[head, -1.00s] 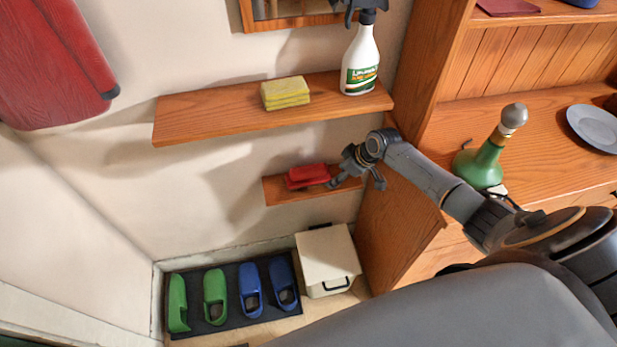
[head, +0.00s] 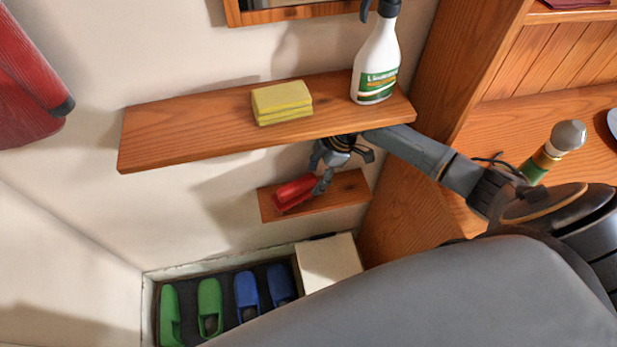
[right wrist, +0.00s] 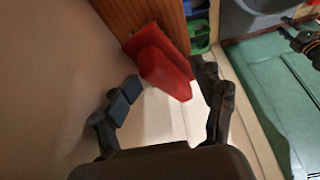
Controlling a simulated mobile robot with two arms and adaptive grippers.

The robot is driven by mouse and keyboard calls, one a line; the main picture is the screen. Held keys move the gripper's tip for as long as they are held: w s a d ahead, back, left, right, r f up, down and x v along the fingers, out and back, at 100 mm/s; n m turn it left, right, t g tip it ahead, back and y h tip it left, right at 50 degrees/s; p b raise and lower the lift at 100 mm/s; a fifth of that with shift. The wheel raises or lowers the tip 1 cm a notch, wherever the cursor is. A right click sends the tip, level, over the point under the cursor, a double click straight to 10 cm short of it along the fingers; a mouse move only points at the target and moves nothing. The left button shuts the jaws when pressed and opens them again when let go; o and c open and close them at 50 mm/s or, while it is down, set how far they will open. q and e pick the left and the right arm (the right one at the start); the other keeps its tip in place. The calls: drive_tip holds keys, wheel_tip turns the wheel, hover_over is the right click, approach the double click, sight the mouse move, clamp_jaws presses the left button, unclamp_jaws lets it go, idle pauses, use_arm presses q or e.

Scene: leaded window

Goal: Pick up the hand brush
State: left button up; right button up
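The red hand brush (head: 295,193) lies on the small lower wooden shelf (head: 345,190). In the right wrist view it shows as a red block (right wrist: 160,65) against a flatter red part. My right gripper (head: 322,180) is at the brush's right end, below the upper shelf. In the right wrist view its two fingers (right wrist: 168,92) are spread apart, with the brush just beyond and between their tips. Contact cannot be told. A dark jointed part (right wrist: 303,42) at that view's right edge looks like my left gripper; its fingers are unclear.
The upper shelf (head: 200,128) holds a yellow sponge (head: 282,102) and a spray bottle (head: 376,62), close above my right arm. A wooden cabinet (head: 415,190) stands at the right. Green and blue clogs (head: 209,305) and a white box (head: 328,262) are below.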

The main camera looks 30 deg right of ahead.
sight(306, 191)
drive_tip(key=shift+a+f, duration=0.2)
drive_tip(key=shift+f, duration=0.05)
drive_tip(key=x, duration=0.6)
drive_tip(key=shift+s+a+f, duration=0.25)
drive_tip(key=shift+s, duration=0.1)
drive_tip(key=shift+w+f, duration=0.1)
drive_tip(key=shift+f, duration=0.05)
drive_tip(key=shift+w+f, duration=0.15)
drive_tip(key=c, duration=0.7)
drive_tip(key=shift+d, duration=0.1)
drive_tip(key=shift+c, duration=0.2)
drive_tip(key=shift+c, duration=0.7)
